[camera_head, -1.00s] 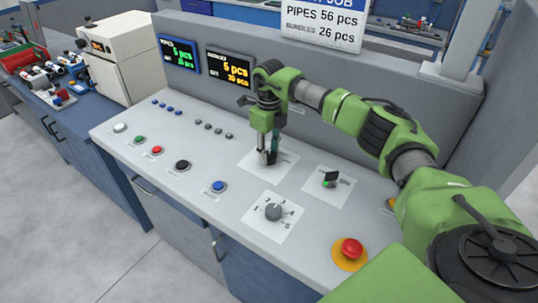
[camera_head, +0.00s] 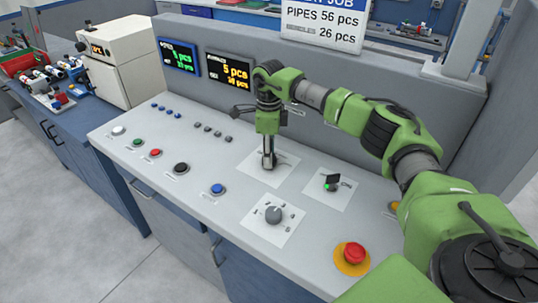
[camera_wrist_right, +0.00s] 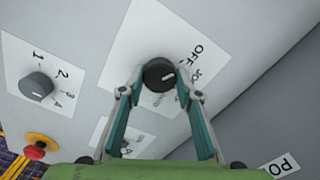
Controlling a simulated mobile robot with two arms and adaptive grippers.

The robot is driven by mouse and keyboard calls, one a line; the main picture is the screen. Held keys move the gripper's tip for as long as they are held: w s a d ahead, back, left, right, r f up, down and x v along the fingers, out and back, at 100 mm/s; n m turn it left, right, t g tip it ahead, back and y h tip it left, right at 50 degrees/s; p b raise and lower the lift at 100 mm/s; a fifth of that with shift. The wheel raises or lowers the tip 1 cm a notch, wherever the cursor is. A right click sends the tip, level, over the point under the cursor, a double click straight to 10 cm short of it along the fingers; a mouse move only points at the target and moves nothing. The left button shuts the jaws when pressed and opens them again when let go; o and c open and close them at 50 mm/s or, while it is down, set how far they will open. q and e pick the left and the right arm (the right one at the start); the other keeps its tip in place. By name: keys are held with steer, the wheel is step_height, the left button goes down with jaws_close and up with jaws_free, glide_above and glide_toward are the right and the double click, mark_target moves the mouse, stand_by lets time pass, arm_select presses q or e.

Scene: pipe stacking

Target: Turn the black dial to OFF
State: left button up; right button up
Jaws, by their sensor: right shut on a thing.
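The black dial (camera_wrist_right: 158,74) sits on a white card (camera_wrist_right: 121,62) with the label OFF and other lettering beside it. A pale mark shows on the dial, but I cannot tell surely which label it points to. My right gripper (camera_wrist_right: 160,84) is shut on the dial, one finger on each side, in the right wrist view. In the head view my right gripper (camera_head: 268,164) points straight down over the card and hides most of the dial. My left gripper is not in view.
A grey numbered knob (camera_head: 273,214), a small switch (camera_head: 332,183) and a red stop button (camera_head: 353,252) are on the grey panel (camera_head: 225,165). A blue button (camera_head: 217,189) and several others line the left. Two displays (camera_head: 229,71) hang on the back wall.

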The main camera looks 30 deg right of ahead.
steer(key=shift+w+r, duration=0.1)
steer(key=o, duration=1.1)
step_height(320, 180, up, 12)
stand_by(0.5)
